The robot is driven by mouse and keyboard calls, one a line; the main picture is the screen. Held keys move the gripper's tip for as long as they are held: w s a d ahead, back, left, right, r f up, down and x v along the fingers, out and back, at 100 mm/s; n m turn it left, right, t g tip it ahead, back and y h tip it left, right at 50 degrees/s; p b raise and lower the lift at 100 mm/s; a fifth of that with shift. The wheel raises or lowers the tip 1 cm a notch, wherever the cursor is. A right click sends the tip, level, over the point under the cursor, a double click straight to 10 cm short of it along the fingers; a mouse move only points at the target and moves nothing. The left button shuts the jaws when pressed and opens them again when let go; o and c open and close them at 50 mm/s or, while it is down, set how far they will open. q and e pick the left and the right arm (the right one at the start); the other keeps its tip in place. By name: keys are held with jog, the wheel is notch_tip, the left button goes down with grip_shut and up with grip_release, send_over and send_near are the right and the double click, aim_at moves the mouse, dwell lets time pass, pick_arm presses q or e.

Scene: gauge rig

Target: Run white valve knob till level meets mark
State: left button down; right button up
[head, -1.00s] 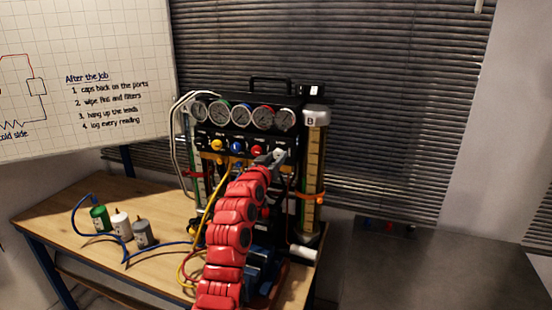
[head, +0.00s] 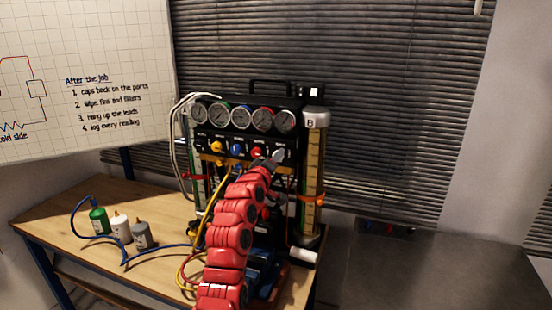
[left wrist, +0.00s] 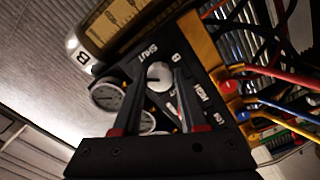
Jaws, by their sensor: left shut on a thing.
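The white valve knob (left wrist: 159,76) is at the right end of the knob row on the black gauge rig. In the left wrist view it sits between the fingers of my left gripper (left wrist: 160,80), which is shut on it. In the head view my left gripper (head: 277,156) mostly covers the knob. Cylinder B (head: 314,165), with a yellowish scale, stands at the rig's right side; an orange band (head: 312,199) goes around its lower part. The liquid level is too small to tell. My right gripper is not in view.
Several gauges (head: 241,118) line the rig's top, above yellow, blue and red knobs. Hoses (head: 187,250) hang in front. Green, white and grey bottles (head: 121,227) stand on the wooden bench (head: 60,213) at left. A dark surface (head: 440,265) lies at right.

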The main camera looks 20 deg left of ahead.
pick_arm(q)
jog(key=n+p, duration=0.6)
jog(key=n, duration=0.2)
jog(key=shift+p, duration=0.3)
jog(key=shift+f, duration=0.1)
jog(key=shift+c, duration=2.2)
grip_release()
jog(key=shift+s, duration=0.1)
jog(key=s+b, duration=0.6)
jog(key=s, duration=1.1)
jog(key=shift+a, duration=0.25)
